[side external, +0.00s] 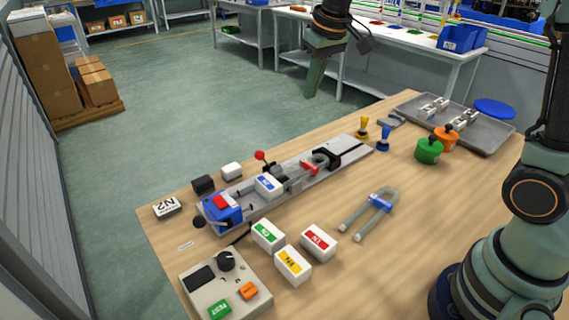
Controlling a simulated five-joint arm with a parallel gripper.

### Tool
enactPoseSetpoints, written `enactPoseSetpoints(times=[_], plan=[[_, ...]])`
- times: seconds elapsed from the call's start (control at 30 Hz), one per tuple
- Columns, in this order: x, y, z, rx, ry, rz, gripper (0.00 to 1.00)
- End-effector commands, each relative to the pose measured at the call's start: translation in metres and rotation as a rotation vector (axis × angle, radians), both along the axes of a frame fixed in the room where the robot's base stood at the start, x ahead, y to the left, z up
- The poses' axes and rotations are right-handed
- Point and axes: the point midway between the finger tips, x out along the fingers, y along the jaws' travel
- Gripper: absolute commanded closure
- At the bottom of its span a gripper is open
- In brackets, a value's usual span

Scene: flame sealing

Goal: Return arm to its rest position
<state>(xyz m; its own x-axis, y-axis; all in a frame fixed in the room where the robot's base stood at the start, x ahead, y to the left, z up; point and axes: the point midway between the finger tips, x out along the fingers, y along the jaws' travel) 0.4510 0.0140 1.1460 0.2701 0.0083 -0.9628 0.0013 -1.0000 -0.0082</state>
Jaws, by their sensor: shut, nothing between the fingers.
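My gripper (314,88) hangs in the air at the top centre of the side external view, beyond the far edge of the wooden table (420,220). Its fingers are closed together and empty, pointing down, and touch nothing. On the table, well below it in the picture, lies a long grey rail fixture (345,152) with a blue block (222,212) at its left end. A white block with a blue label (268,185) rests on the fixture. My base and lower arm stand at the right.
White blocks with green (268,235), yellow (293,264) and red (318,241) labels stand in front of the fixture. A control box (226,285), U-shaped tongs (370,212), green (429,151) and orange (446,138) knobbed pieces and a grey tray (480,132) occupy the table.

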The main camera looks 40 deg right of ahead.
Motion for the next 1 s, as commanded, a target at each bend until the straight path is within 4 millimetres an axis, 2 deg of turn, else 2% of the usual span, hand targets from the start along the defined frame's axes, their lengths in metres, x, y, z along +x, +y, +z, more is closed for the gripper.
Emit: enactPoseSetpoints(times=[0.1,0.23,0.4,0.53,0.73,1.0], plan=[[-0.033,-0.004,0.014,-0.001,-0.044,-0.001,1.0],[-0.067,-0.007,0.021,-0.002,-0.087,0.0,1.0],[-0.111,-0.01,0.018,-0.004,-0.142,-0.001,1.0],[-0.139,-0.012,0.01,-0.006,-0.18,-0.002,1.0],[-0.162,-0.014,-0.002,-0.008,-0.214,-0.003,1.0],[-0.166,-0.014,-0.006,-0.008,-0.219,-0.002,1.0]])
